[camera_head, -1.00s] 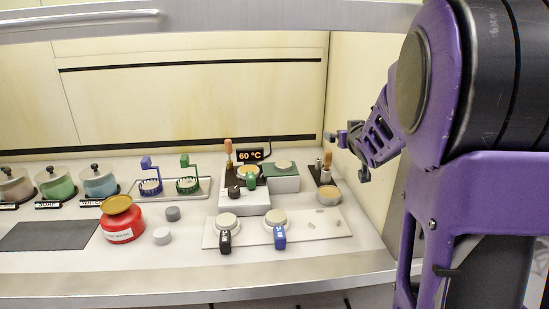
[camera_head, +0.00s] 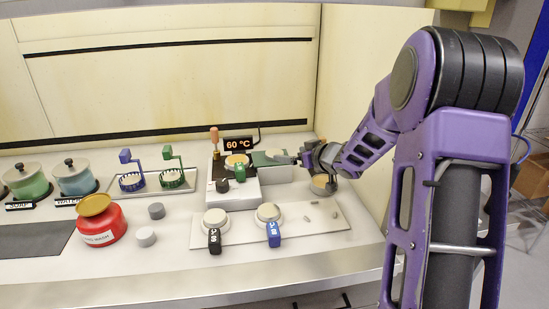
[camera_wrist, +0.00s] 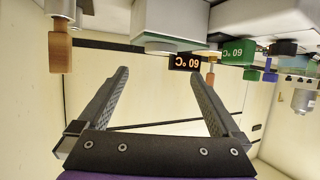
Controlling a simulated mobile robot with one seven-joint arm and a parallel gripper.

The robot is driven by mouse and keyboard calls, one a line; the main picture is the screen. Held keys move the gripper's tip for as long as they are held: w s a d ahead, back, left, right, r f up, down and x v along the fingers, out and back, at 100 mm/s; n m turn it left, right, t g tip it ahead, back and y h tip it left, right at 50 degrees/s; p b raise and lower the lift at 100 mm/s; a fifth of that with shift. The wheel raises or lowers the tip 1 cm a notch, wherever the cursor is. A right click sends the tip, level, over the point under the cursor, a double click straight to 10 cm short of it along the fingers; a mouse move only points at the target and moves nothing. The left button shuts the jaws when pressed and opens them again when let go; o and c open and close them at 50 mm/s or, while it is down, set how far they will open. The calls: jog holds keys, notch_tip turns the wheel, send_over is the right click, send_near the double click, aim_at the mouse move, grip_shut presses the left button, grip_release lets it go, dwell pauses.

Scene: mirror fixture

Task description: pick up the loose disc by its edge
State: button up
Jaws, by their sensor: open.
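A pale grey round disc (camera_head: 280,154) lies flat on the green-topped block (camera_head: 260,160) at the back right of the bench, with no handle seen on it. In the wrist view, which is upside down, the disc (camera_wrist: 168,46) shows just beyond the fingertips, against the pale block. My gripper (camera_wrist: 161,72) is open, with nothing between its fingers. In the head view my gripper (camera_head: 304,155) is at the right of the disc, close to it; whether they touch I cannot tell.
A 60 °C display (camera_head: 239,144) and a wooden-handled tool (camera_head: 214,137) stand left of the block. A white plate (camera_head: 310,228) in front holds black- and blue-handled discs. A red container (camera_head: 99,222) stands left.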

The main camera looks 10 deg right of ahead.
aim_at(275, 153)
jog(key=shift+b+x, duration=0.55)
jog(key=shift+x, duration=4)
jog(key=shift+f, duration=0.2)
jog(key=shift+s, duration=0.1)
jog(key=shift+c, duration=0.2)
jog(key=c, duration=1.4)
